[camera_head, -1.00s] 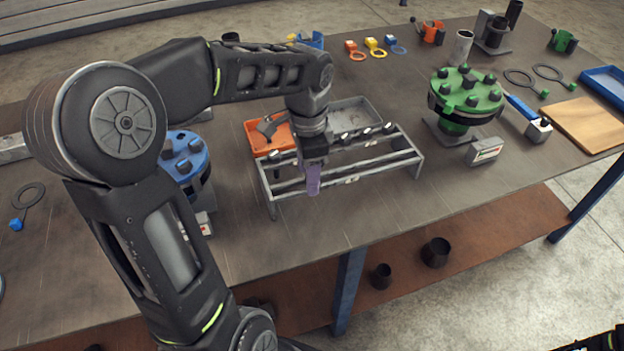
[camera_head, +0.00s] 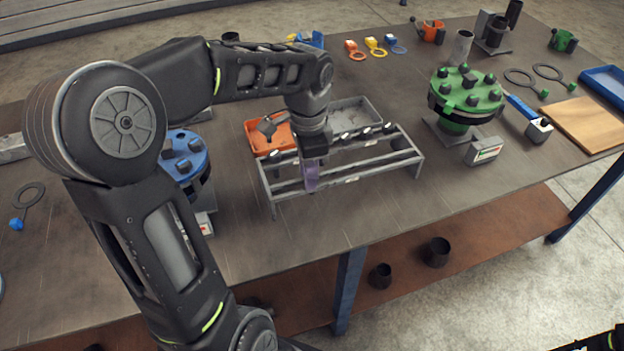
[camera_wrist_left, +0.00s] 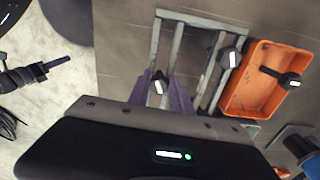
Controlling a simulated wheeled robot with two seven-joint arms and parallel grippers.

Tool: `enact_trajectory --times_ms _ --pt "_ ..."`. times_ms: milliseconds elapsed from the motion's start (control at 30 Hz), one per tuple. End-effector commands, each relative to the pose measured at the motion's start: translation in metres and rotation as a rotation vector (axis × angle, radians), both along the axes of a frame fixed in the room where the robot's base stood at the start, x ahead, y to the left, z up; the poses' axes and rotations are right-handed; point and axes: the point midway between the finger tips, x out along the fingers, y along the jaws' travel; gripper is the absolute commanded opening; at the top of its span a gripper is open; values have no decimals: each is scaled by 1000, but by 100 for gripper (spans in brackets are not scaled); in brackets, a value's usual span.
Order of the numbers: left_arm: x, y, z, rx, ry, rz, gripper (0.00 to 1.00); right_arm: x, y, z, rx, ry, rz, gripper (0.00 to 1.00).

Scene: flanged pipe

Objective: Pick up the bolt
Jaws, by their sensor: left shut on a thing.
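A bolt (camera_wrist_left: 159,85) with a dark head and a pale top stands at the rack (camera_head: 410,157), a grey metal frame on the table. My left gripper (camera_head: 311,178) points down at the rack's front left. Its purple fingers are shut on the bolt, one on each side, as the left wrist view (camera_wrist_left: 160,92) shows. The head view hides this bolt behind the gripper. Several other bolts (camera_head: 367,131) sit along the rack's back rail. My right gripper (camera_wrist_left: 56,64) appears at the left of the wrist view, over the floor; its opening is unclear.
An orange tray (camera_head: 253,134) holding a dark-headed part stands behind the rack, with a grey tray (camera_head: 372,108) beside it. A blue flange (camera_head: 185,160) is left of the rack and a green flange (camera_head: 465,92) right. The table's front strip is clear.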

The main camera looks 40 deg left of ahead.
Motion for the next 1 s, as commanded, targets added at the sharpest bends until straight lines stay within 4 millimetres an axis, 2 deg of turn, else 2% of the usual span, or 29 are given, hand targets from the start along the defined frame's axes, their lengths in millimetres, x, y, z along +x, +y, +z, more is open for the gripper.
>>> enact_trajectory --times_ms 567,767,1000 --pt "1 0 4 1 -2 0 0 0 0 0 0 0 0 36" --pt "1 0 30 1 -6 -1 0 0 0 -1 0 0 0 36" --pt "1 0 77 1 -5 0 0 0 0 -2 0 0 0 36"
